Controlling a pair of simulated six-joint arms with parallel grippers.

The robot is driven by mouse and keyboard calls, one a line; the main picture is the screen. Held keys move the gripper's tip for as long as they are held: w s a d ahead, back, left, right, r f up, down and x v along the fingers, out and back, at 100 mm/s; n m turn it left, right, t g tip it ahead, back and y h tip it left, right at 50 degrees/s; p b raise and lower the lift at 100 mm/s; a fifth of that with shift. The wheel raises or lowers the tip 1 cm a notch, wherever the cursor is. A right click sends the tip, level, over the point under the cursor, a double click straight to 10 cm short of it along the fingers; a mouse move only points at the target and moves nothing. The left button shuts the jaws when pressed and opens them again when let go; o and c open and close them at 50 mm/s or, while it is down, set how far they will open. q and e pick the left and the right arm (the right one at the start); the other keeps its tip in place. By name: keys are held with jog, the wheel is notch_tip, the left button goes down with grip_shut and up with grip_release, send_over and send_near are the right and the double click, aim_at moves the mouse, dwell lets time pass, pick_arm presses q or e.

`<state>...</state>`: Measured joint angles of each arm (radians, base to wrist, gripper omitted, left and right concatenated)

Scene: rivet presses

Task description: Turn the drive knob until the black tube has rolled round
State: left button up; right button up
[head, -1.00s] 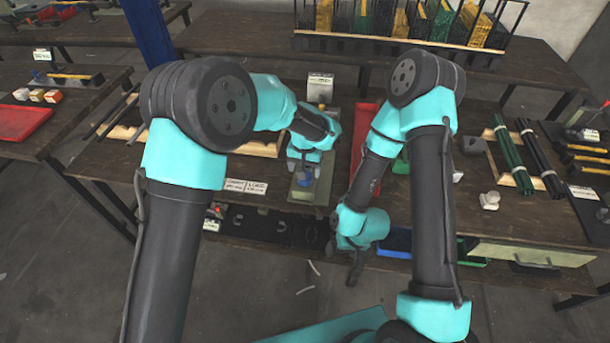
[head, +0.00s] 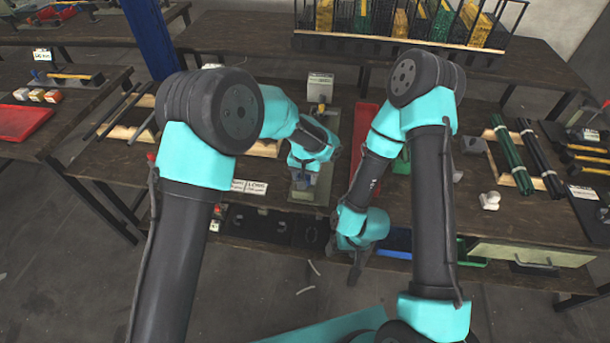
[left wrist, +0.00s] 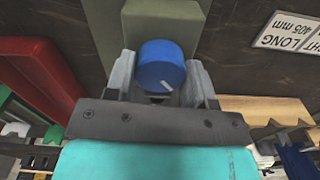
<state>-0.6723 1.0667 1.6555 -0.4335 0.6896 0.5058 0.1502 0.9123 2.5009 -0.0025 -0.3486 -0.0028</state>
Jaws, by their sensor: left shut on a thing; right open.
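The blue drive knob (left wrist: 161,62) sits on the front of a grey-green housing (left wrist: 165,28) in the left wrist view. A short white mark shows near its lower edge. My left gripper (left wrist: 161,82) has a finger on each side of the knob and is shut on it. In the head view my left gripper (head: 303,183) is low at the machine, and the arm hides much of it. My right gripper (head: 355,270) is open and empty near the bench's front edge. I cannot make out a black tube on the machine.
Green tubes (head: 511,158) and black tubes (head: 540,160) lie on a wooden rack at the right. Black rods (head: 121,110) lie at the left. A red tray (head: 362,135) is right of the machine. Printed labels (head: 249,187) lie to its left.

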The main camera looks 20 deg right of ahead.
pick_arm(q)
jog(key=shift+c, duration=1.3)
jog(key=shift+n, duration=3.1)
jog(key=o, duration=0.9)
jog(key=shift+r, duration=0.15)
notch_tip(320, 180, up, 17)
jog(key=shift+r, duration=0.1)
